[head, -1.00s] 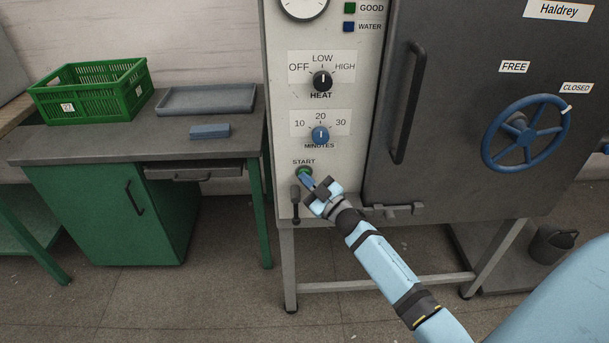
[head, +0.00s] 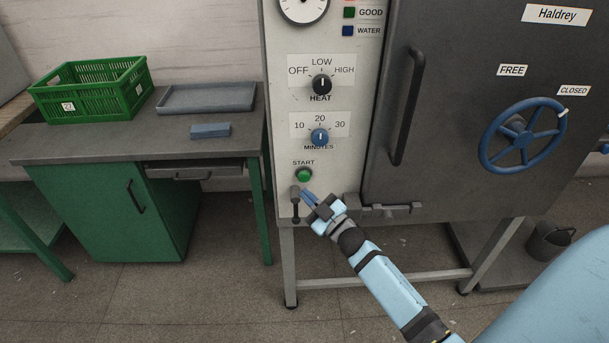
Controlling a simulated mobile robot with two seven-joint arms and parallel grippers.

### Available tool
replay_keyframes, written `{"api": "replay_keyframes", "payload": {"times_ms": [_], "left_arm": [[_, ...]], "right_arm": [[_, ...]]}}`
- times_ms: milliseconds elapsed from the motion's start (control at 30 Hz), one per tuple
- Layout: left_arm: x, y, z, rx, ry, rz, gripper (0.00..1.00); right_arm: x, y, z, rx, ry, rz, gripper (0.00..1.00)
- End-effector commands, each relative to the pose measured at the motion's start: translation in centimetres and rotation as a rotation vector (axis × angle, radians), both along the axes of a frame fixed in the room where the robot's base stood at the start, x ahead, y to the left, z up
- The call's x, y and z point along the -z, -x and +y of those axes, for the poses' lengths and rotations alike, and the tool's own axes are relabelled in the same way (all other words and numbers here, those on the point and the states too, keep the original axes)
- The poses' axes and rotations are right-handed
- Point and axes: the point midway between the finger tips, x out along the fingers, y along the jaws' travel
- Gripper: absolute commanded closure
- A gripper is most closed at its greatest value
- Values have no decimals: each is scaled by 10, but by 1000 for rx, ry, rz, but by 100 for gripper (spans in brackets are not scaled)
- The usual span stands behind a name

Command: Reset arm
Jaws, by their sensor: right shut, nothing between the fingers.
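My right gripper (head: 308,197) is shut and empty, a little below the green START button (head: 304,175) on the grey control panel (head: 280,130). The button is in full view and the fingertips are apart from it. The fingertips are close to a small dark lever (head: 295,205) at the panel's lower edge; I cannot tell whether they touch it. The heat knob (head: 321,84) points up to LOW. The blue minutes knob (head: 319,137) points up to 20. My left gripper is not in view.
The dark door (head: 450,100) with its long handle (head: 409,105) and blue handwheel (head: 522,134) is right of the panel. At left, a bench (head: 100,142) holds a green crate (head: 95,90), a grey tray (head: 205,98) and a blue block (head: 210,130). A bucket (head: 548,242) stands at right.

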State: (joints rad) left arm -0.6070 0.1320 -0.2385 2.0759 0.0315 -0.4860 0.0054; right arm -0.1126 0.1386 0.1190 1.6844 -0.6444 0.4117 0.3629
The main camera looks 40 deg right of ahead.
Motion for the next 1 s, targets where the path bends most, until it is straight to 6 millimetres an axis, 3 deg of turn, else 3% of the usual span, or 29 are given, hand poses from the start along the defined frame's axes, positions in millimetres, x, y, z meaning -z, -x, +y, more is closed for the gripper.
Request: {"api": "replay_keyframes", "payload": {"times_ms": [767, 867, 1000], "left_arm": [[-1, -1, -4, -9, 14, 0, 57], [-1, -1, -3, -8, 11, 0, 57], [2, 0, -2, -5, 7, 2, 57]], "right_arm": [[3, 3, 2, 3, -7, 12, 100], [19, 19, 13, 28, -46, 79, 100], [66, 73, 51, 80, -160, 322, 100]]}}
